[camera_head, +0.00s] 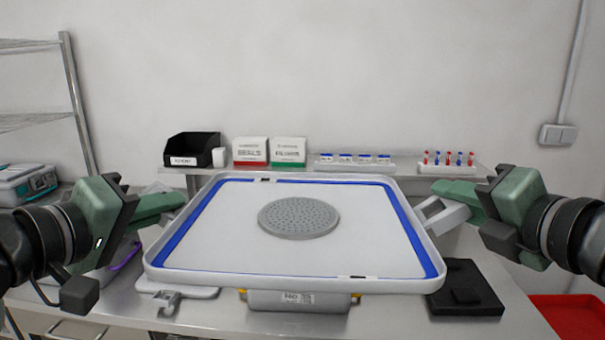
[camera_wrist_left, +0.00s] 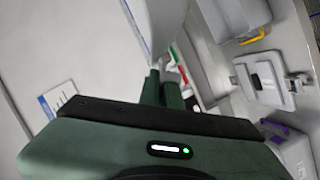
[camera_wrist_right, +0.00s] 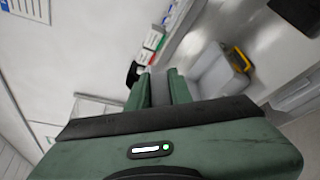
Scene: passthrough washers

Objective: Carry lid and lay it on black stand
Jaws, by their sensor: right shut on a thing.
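The lid (camera_head: 350,190) is a large white rectangular panel with a blue rim seal and a grey perforated disc in its middle. It appears level above the bench. My right gripper (camera_head: 437,187) is shut at its right edge, by a grey handle (camera_head: 447,216); the right wrist view shows grey between the fingers (camera_wrist_right: 160,88). My left gripper (camera_head: 182,198) is at the lid's left edge. In the left wrist view its fingers (camera_wrist_left: 163,75) are close together, and their grip is unclear. The flat black stand (camera_head: 463,293) lies at the bench's front right, partly behind the lid.
A grey box with a label (camera_head: 297,300) shows under the lid's front edge. Behind stand a black bin (camera_head: 190,149), red and green label boxes (camera_head: 250,151) and small racks (camera_head: 448,163). A red tray (camera_head: 578,318) is low at right. A wire shelf stands at left.

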